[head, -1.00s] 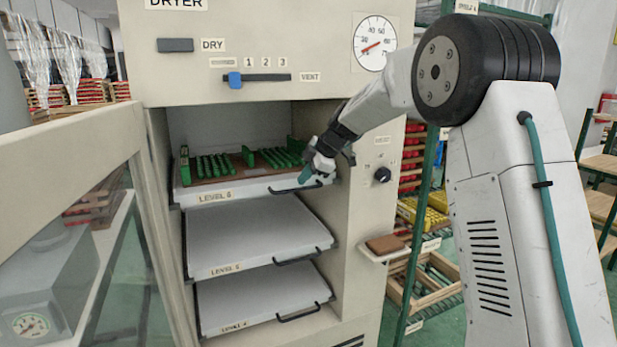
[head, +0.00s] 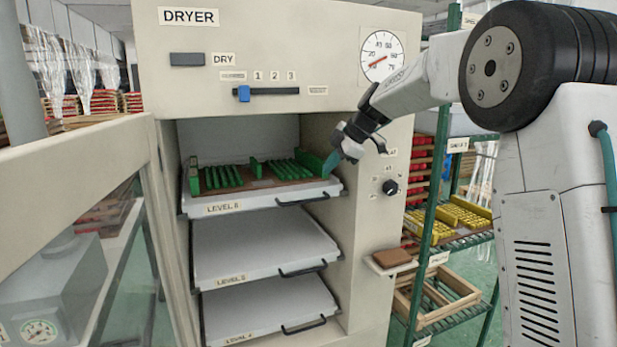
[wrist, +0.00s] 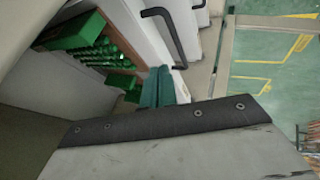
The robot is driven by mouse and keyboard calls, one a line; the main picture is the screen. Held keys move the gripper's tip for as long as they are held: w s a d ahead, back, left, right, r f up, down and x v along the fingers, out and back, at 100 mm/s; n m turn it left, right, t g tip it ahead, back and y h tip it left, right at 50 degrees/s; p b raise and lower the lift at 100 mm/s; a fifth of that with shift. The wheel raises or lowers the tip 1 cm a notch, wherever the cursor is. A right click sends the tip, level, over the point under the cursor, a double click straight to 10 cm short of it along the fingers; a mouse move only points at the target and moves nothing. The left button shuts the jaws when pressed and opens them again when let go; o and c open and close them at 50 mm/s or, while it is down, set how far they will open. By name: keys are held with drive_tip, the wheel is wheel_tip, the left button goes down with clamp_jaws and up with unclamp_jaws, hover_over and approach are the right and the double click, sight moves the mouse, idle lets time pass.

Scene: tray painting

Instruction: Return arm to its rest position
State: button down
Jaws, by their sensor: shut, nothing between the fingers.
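My gripper (head: 331,164) is shut and empty, its teal fingers together, at the right front corner of the top dryer shelf. In the wrist view its fingers (wrist: 158,88) point toward the shelf. My arm comes in from the right, bent in front of the dryer's face. The dryer (head: 235,135) is open in front. Its top shelf, labelled Level 6 (head: 232,206), bears a brown tray (head: 262,183) with several green painted pieces. The shelf's black handle (head: 303,200) is just below my fingers, and looks apart from them.
Two lower shelves, Level 5 (head: 260,245) and Level 4 (head: 270,310), are empty. The glazed dryer door (head: 110,220) stands open at left. A knob (head: 390,187) and a small brown pad on a ledge (head: 393,257) are at right. A green rack (head: 432,210) stands beyond.

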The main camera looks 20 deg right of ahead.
drive_tip(key=s+f+m+g+h, duration=0.1)
drive_tip(key=s+f+m, duration=0.2)
drive_tip(key=s, duration=1.3)
drive_tip(key=s+f+m+g+h, duration=0.1)
drive_tip(key=s+f+m+h, duration=0.1)
drive_tip(key=s+m, duration=0.7)
drive_tip(key=s+a+f+m+g+h, duration=0.1)
drive_tip(key=s+f+m, duration=0.3)
drive_tip(key=s, duration=2)
drive_tip(key=shift+s+f+m+g+h, duration=0.2)
drive_tip(key=shift+s+m+g+h, duration=0.3)
drive_tip(key=shift+m, duration=0.5)
drive_tip(key=shift+w, duration=0.1)
